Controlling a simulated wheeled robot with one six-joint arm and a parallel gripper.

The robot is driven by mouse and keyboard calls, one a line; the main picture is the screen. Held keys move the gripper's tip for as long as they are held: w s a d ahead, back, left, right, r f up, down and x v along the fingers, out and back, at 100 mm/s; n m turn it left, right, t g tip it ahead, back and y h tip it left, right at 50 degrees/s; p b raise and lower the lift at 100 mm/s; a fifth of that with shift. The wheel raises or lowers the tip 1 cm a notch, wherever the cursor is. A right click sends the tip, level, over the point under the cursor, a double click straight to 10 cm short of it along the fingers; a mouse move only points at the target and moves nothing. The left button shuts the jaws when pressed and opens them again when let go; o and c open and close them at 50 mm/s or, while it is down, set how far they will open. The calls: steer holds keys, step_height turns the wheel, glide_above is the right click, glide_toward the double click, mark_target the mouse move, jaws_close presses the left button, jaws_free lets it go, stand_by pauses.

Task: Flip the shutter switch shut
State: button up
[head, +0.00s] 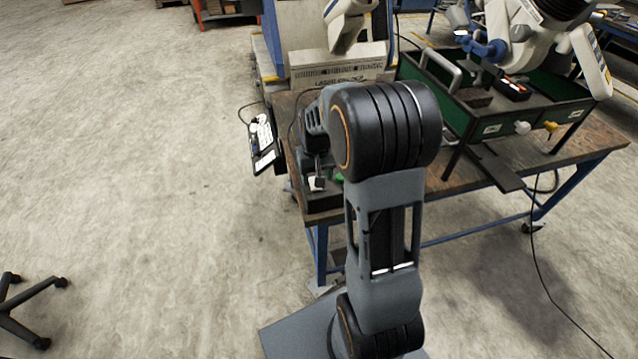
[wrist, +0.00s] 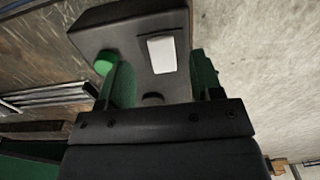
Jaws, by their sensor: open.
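A dark control box (wrist: 130,35) lies under my gripper in the wrist view. On it are a white switch (wrist: 161,55) and a round green button (wrist: 104,62) to its left. In the head view the box (head: 322,200) sits at the table's near left corner. The white switch (head: 317,184) and part of the green button (head: 339,177) show there. My gripper (wrist: 160,72) is open and empty, with its green-padded fingers on either side of the white switch's line. I cannot tell whether the fingertips touch the box. My arm hides part of the box in the head view.
The wooden table (head: 590,145) carries a pale machine (head: 335,65) at the back and a dark green-lined tray (head: 540,115) with microscope parts on the right. A panel (head: 263,140) hangs off the left edge.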

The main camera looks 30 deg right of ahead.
steer(key=shift+f, duration=2.15)
